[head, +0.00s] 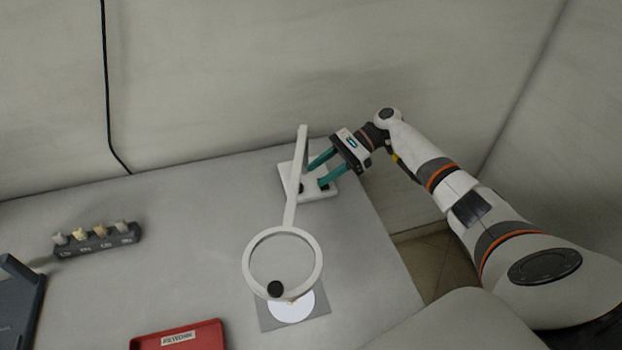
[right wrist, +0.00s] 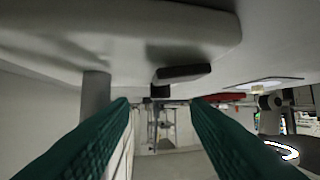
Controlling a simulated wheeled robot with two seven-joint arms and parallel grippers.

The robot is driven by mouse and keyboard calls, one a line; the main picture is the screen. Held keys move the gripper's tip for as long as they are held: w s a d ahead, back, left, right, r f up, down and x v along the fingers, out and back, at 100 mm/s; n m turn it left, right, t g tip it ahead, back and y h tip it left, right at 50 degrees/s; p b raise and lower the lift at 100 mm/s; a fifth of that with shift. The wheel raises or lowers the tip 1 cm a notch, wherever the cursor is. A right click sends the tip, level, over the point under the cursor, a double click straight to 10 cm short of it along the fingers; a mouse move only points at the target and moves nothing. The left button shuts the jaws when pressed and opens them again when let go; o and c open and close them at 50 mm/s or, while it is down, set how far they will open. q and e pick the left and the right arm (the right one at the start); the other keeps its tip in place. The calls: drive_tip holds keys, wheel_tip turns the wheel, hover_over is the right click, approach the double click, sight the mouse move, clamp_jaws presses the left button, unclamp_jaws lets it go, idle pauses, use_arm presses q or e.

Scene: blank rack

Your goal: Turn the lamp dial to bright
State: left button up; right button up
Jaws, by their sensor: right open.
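A white ring lamp stands at the table's back right, its base (head: 320,192) flat and its ring head (head: 250,262) reaching toward the front. My right gripper (head: 316,176) is over the lamp base from the right, its two green fingers spread apart with nothing between the tips. In the right wrist view the fingers (right wrist: 160,102) frame a dark dial with a bar-shaped top (right wrist: 183,73), beside the pale lamp base (right wrist: 130,30); I cannot tell whether they touch it. The dial's markings are not readable. My left gripper is not in view.
A grey card with a white disc (head: 292,308) lies under the ring. A red tray (head: 210,338) is at the front, a dark rack with several small pieces (head: 97,241) at the left, and a dark stand (head: 20,305) at the left edge. The table between is clear.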

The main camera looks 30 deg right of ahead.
drive_tip(key=b+v, duration=0.1)
drive_tip(key=v, duration=0.7)
drive_tip(key=shift+s, duration=0.1)
